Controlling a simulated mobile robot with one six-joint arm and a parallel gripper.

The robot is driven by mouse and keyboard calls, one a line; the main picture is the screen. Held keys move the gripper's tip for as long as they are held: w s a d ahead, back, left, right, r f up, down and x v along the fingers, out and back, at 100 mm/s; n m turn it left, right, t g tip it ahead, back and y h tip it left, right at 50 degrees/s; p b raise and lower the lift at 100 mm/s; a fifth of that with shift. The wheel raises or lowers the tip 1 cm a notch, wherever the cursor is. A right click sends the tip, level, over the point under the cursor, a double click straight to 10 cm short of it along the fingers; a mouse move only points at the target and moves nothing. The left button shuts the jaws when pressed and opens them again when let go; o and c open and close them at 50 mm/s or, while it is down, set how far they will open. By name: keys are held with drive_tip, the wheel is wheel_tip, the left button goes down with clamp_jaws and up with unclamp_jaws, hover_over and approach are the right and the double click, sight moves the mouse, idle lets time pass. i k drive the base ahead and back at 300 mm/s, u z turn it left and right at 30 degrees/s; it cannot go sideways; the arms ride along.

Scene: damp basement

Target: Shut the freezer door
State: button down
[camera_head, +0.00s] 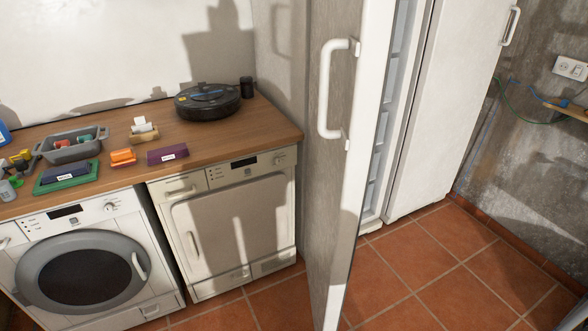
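The freezer door (355,215) stands wide open in the camera_head view, seen nearly edge-on and jutting toward me. Its white bar handle (325,90) is on the left, outer side, near the upper part of the door. Behind it the freezer's inside (386,120) shows as a narrow strip of pale drawers or shelves. Most of the inside is hidden by the door. My gripper is not in view.
A closed white door (445,110) with its own handle (511,26) stands right of the opening. A washer (90,270), a dryer (230,225) and a cluttered wooden worktop (225,145) fill the left. The tiled floor (440,265) is clear at right.

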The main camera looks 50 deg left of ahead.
sight(352, 42)
drive_tip(key=z, duration=0.2)
drive_tip(key=k, duration=0.6)
drive_tip(key=u, duration=1.75)
drive_tip(key=i, duration=1)
drive_tip(key=u, duration=0.1)
